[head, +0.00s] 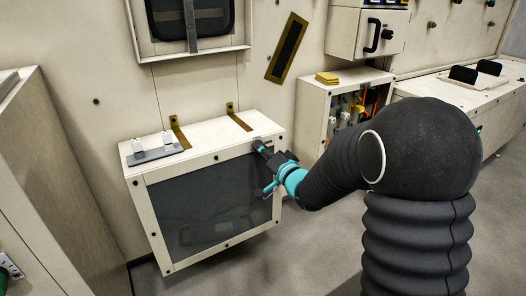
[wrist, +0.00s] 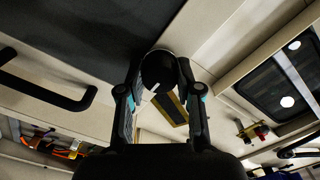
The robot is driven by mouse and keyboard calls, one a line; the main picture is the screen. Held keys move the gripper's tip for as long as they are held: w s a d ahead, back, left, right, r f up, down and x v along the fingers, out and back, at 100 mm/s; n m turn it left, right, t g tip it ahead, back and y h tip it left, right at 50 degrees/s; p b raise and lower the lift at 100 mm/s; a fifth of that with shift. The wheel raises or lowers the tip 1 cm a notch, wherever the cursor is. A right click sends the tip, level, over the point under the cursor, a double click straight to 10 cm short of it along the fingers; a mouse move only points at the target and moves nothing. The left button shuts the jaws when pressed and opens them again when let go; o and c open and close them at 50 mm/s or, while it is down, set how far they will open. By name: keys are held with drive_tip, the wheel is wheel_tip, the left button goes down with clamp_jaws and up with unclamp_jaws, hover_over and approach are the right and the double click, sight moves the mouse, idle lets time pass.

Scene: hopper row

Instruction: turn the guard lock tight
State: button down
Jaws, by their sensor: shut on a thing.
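The guard lock (wrist: 158,68) is a dark round knob with a short white mark, seen between my fingers in the wrist view. It sits beside the dark guard panel (head: 212,205) of a cream cabinet, near the front's upper right corner. My gripper (head: 262,149) reaches this corner from the right in the head view. In the wrist view my gripper (wrist: 160,80) has one finger on each side of the knob and is shut on it. In the head view the fingers mostly hide the knob. The mark's exact angle is hard to read.
A grey block with two white pieces (head: 154,150) lies on the cabinet's top left. An open cabinet with coloured cables (head: 350,112) stands to the right, with yellow pads (head: 327,78) on top. A black bar handle (wrist: 45,92) shows in the wrist view. Floor (head: 310,245) in front is clear.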

drive_tip(key=c, duration=0.8)
unclamp_jaws()
drive_tip(key=shift+o, duration=0.2)
drive_tip(key=v, duration=1.2)
